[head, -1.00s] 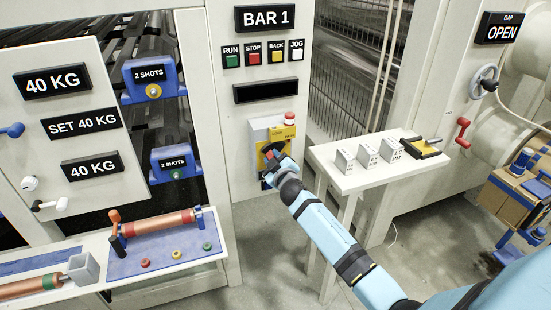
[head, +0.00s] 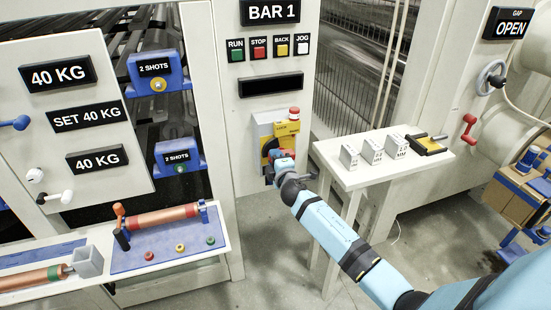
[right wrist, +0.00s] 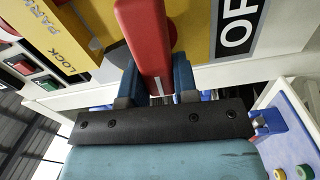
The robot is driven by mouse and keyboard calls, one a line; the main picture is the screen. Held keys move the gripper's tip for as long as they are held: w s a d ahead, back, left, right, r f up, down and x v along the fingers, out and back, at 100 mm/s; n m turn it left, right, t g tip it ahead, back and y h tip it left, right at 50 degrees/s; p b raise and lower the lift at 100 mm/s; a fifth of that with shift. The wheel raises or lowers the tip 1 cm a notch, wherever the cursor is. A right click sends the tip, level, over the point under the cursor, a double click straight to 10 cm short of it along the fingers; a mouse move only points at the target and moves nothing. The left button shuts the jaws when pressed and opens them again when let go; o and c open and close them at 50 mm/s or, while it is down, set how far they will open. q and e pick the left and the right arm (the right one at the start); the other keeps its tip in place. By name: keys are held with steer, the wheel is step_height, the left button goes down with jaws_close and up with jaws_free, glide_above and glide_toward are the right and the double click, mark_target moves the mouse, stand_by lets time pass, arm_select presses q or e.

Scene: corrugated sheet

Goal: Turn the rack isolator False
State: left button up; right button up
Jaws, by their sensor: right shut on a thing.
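The rack isolator is a yellow plate (head: 287,128) on a grey box at the lower part of the machine column, under the BAR 1 panel. Its red handle (right wrist: 147,40) runs down the right wrist view between my two blue fingers. My right gripper (head: 282,163) is shut on this handle, and the fingers (right wrist: 157,83) press against its sides. A black label with white letters reading "OF" (right wrist: 238,30), cut off by the frame, is right of the handle. In the head view my gripper mostly hides the handle. My left gripper is not in view.
A red button (head: 294,113) sits on top of the isolator box. A white side table (head: 365,172) with several grey blocks stands close on the right, beside my right forearm. A blue-topped shelf (head: 160,248) with a copper roller is at the lower left.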

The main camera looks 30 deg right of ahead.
steer(key=shift+f+n, duration=0.1)
steer(key=shift+n, duration=0.3)
steer(key=o, duration=0.9)
steer(key=shift+s, duration=0.3)
steer(key=v, duration=1.3)
steer(key=shift+s+a, duration=0.1)
steer(key=shift+a, duration=0.05)
